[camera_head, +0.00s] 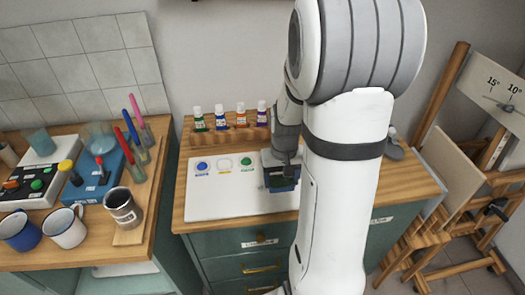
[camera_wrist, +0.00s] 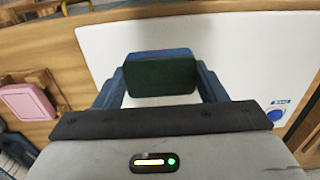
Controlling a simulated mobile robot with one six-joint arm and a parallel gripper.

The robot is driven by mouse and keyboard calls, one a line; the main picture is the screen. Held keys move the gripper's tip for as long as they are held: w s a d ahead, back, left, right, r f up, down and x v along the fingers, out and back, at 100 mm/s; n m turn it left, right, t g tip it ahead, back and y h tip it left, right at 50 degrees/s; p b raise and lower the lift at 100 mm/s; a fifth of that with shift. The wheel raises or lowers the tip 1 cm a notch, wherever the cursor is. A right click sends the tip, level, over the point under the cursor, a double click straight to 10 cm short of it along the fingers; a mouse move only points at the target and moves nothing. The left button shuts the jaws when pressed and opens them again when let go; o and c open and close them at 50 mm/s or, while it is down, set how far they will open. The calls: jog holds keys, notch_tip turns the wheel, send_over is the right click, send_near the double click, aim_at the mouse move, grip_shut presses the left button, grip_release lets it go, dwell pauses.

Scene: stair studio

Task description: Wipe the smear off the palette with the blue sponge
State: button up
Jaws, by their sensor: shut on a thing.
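The white palette (camera_head: 225,203) lies flat on the wooden top of the green cabinet, with blue, white and green paint spots along its back. It also shows in the wrist view (camera_wrist: 238,55). My gripper (camera_wrist: 160,85) is shut on the blue sponge (camera_wrist: 160,54), which has a dark green face. In the head view my gripper (camera_head: 281,172) is over the right part of the palette, with the sponge (camera_head: 279,184) at its tip. I cannot tell whether the sponge touches the palette. No smear shows; my arm and the sponge hide part of the palette.
Several paint bottles (camera_head: 241,116) stand in a wooden rack behind the palette. A pink block (camera_wrist: 28,101) sits beside the palette in the wrist view. A wooden easel (camera_head: 470,165) stands at right.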

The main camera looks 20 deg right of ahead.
jog(key=shift+r+p, duration=0.8)
jog(key=shift+r, duration=0.65)
